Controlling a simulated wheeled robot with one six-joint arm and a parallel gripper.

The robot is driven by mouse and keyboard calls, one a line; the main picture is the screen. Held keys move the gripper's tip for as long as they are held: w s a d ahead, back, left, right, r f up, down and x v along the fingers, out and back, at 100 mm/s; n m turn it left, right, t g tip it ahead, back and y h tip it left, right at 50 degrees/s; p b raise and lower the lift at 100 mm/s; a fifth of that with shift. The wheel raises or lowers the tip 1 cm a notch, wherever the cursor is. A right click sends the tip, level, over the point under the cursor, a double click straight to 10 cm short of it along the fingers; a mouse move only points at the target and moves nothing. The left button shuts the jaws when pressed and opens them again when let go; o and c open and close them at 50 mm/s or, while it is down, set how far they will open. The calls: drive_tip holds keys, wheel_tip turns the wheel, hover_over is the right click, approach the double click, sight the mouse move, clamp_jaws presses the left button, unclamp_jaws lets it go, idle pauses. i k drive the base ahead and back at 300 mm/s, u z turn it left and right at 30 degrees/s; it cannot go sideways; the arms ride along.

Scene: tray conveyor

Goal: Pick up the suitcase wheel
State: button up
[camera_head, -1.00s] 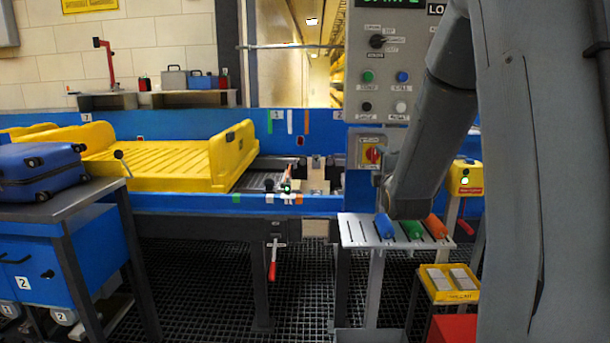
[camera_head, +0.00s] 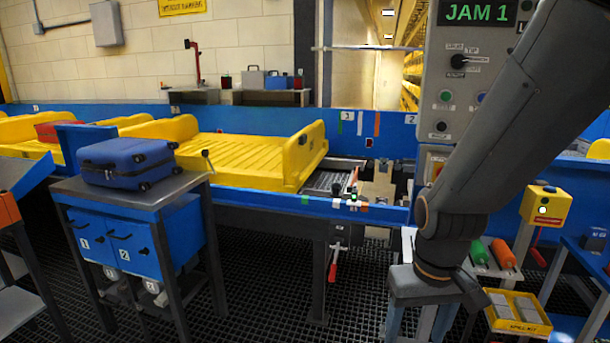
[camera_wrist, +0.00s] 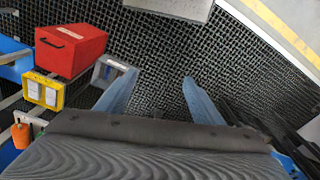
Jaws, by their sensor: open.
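No loose suitcase wheel can be made out in either view. A blue suitcase (camera_head: 125,163) lies flat on a grey-topped workbench (camera_head: 150,196) at the left of the head view. Small dark wheels show at its edges. My gripper (camera_head: 418,322) is low at the right of centre in the head view, well away from the suitcase, pointing down. In the wrist view my gripper (camera_wrist: 158,90) has its two blue fingers wide apart. Only dark floor grating shows between them.
A yellow tray (camera_head: 300,165) sits on the blue conveyor behind a blue rail. A control panel reading JAM 1 (camera_head: 476,12) stands at right. In the wrist view, a red box (camera_wrist: 70,48), yellow spill-kit tray (camera_wrist: 43,92) and grey bin (camera_wrist: 110,72) lie left. Grating is open ahead.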

sight(337, 187)
drive_tip(key=u, duration=0.35)
drive_tip(key=i, duration=0.7)
drive_tip(key=u, duration=0.65)
drive_tip(key=i, duration=1.9)
drive_tip(key=z, duration=1.2)
drive_tip(key=i, duration=0.6)
drive_tip(key=z, duration=0.4)
